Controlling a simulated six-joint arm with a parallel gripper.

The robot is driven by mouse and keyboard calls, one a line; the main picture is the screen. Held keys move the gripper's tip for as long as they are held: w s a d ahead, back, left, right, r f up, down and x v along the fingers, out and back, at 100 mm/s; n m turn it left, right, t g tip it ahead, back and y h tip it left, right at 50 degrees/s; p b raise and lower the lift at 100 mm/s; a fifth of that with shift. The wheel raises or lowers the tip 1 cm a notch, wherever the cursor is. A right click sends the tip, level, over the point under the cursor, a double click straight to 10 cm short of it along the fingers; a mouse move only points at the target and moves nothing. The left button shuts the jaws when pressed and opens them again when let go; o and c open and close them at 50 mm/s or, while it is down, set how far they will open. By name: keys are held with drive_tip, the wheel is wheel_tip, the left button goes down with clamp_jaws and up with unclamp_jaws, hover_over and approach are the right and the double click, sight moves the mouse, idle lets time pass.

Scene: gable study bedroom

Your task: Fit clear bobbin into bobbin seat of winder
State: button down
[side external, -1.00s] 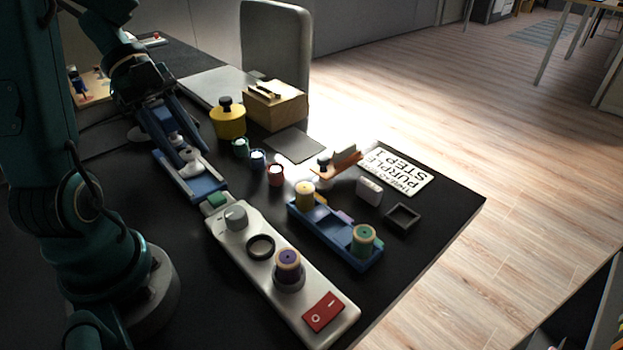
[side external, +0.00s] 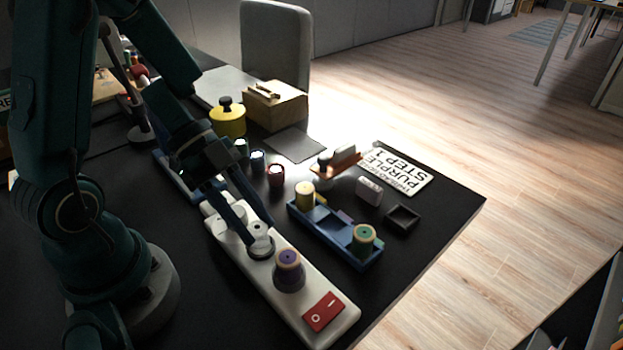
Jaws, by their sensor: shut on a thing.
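My gripper (side external: 260,238) is shut on the clear bobbin (side external: 260,230), which is pale and small between the two blue fingers. The bobbin is upright, at the dark ring-shaped bobbin seat (side external: 261,254) of the white winder (side external: 309,280). The fingers hide part of the ring, and I cannot tell whether the bobbin is inside it or just above. A purple thread spool (side external: 288,262) stands on the winder beside the seat. A red switch (side external: 323,312) is at the winder's near end.
A blue tray (side external: 334,240) with a yellow spool (side external: 305,195) and a green spool (side external: 363,239) lies right of the winder.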

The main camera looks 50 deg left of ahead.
drive_tip(key=shift+f, duration=0.95)
drive_tip(key=shift+f, duration=0.1)
drive_tip(key=c, duration=0.5)
unclamp_jaws()
